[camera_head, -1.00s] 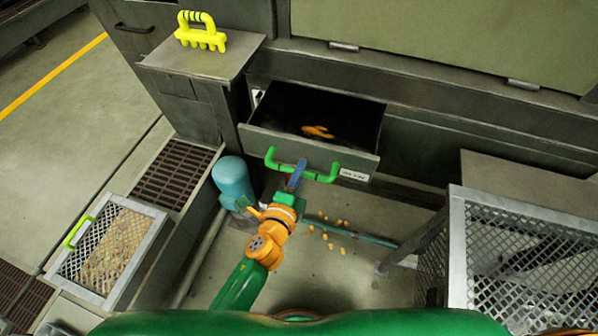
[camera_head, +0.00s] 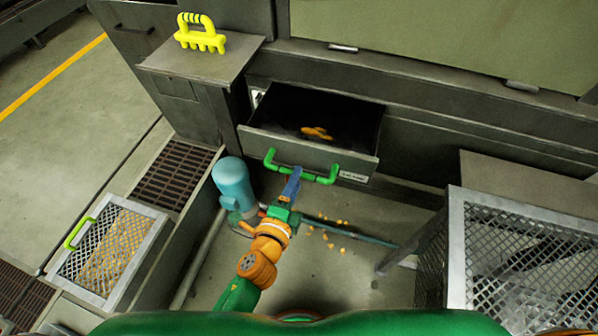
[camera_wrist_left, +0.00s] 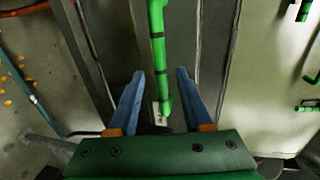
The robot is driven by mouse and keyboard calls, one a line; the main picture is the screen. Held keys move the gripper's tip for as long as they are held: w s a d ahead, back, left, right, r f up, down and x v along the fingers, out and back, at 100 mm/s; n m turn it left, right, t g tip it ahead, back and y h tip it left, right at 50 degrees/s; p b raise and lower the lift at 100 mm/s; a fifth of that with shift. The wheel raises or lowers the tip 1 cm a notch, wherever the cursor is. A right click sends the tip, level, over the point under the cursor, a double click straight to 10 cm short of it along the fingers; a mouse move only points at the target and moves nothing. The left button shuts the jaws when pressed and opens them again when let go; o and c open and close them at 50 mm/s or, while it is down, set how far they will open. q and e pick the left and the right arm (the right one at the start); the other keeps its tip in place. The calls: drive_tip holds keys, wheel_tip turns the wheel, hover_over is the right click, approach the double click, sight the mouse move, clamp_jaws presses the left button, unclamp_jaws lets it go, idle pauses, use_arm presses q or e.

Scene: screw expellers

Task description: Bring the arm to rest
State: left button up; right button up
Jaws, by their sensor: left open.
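My left gripper (camera_head: 293,181) has blue fingers and is just in front of the pulled-out drawer (camera_head: 312,149). The drawer's green bar handle (camera_head: 320,179) lies close to the fingertips. In the left wrist view the fingers of my left gripper (camera_wrist_left: 160,74) are spread apart with nothing clamped between them. The green handle (camera_wrist_left: 157,40) shows in the gap between them, and I cannot tell how far beyond the tips it is. My right gripper is not in view.
A yellow-orange item (camera_head: 317,133) lies in the drawer. A yellow-handled tool (camera_head: 201,36) stands on a ledge at upper left. A blue motor (camera_head: 232,183) is left of my arm. Mesh crates stand at left (camera_head: 112,248) and right (camera_head: 530,262). Orange bits lie on the floor.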

use_arm(q)
drive_tip(key=v, duration=0.4)
drive_tip(key=s+a+f+n+g+y+p, duration=0.1)
drive_tip(key=s+a+f+n+g, duration=0.25)
drive_tip(key=f, duration=0.35)
drive_tip(key=s+a+f+n+g+y+p, duration=0.1)
drive_tip(key=s+a+f+n+g, duration=0.2)
drive_tip(key=f, duration=0.5)
drive_tip(key=s+a+f+n+g+y+p, duration=0.1)
drive_tip(key=s+a+f+n+g, duration=0.15)
drive_tip(key=s+f, duration=0.35)
drive_tip(key=s+a+f+n+g, duration=0.1)
drive_tip(key=s+a+f+n, duration=0.1)
drive_tip(key=s, duration=0.3)
drive_tip(key=s+a+f+n+g+y, duration=0.1)
drive_tip(key=s+a+f+n+g, duration=0.1)
drive_tip(key=s, duration=0.4)
drive_tip(key=s+a+f+n+g, duration=0.1)
drive_tip(key=s+a+f+n, duration=0.3)
drive_tip(key=s+n, duration=0.1)
drive_tip(key=shift+s+f+n+g+y+p, duration=0.15)
drive_tip(key=shift+s+n+g+y+p, duration=0.1)
drive_tip(key=shift+n+g+y+p, duration=0.3)
